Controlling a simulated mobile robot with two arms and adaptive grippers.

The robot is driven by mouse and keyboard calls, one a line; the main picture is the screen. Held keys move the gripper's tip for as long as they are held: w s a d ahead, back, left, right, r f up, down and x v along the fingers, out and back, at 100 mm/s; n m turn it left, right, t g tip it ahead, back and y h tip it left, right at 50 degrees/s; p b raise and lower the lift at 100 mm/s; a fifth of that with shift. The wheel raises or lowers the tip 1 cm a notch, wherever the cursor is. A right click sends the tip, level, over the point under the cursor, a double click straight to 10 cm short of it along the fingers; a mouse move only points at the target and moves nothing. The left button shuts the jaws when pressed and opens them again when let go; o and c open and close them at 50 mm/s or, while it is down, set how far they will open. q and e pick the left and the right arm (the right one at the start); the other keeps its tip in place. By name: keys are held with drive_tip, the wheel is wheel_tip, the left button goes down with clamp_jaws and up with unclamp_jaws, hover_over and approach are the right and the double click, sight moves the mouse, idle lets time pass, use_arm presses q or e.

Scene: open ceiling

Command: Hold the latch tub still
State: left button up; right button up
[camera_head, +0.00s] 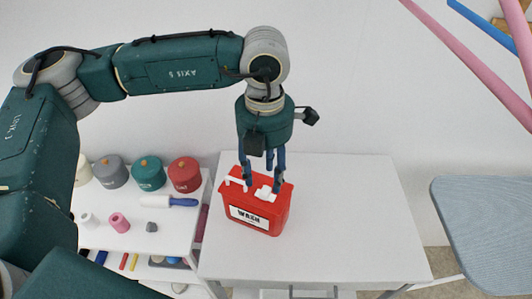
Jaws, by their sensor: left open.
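The latch tub (250,210) is a red box with a white label and white parts on its top. It stands upright on the white table (340,215), near the table's left side. My left gripper (263,183) points down at the top of the tub. Its blue fingers are open, apart from each other over the tub's lid near the white parts. I cannot tell whether the fingers touch the tub. My right gripper is not in view.
A white shelf unit at the left holds several round pots, such as a red pot (184,174) and a teal pot (149,173), plus small items. The table is clear right of the tub.

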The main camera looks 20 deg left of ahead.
sight(266, 189)
use_arm(q)
wheel_tip(266, 189, down, 3)
drive_tip(key=shift+w+r+p, duration=0.1)
drive_tip(key=shift+w+p, duration=0.05)
drive_tip(key=shift+p, duration=0.15)
drive_tip(key=shift+f, duration=1.1)
drive_tip(key=c, duration=0.3)
clamp_jaws()
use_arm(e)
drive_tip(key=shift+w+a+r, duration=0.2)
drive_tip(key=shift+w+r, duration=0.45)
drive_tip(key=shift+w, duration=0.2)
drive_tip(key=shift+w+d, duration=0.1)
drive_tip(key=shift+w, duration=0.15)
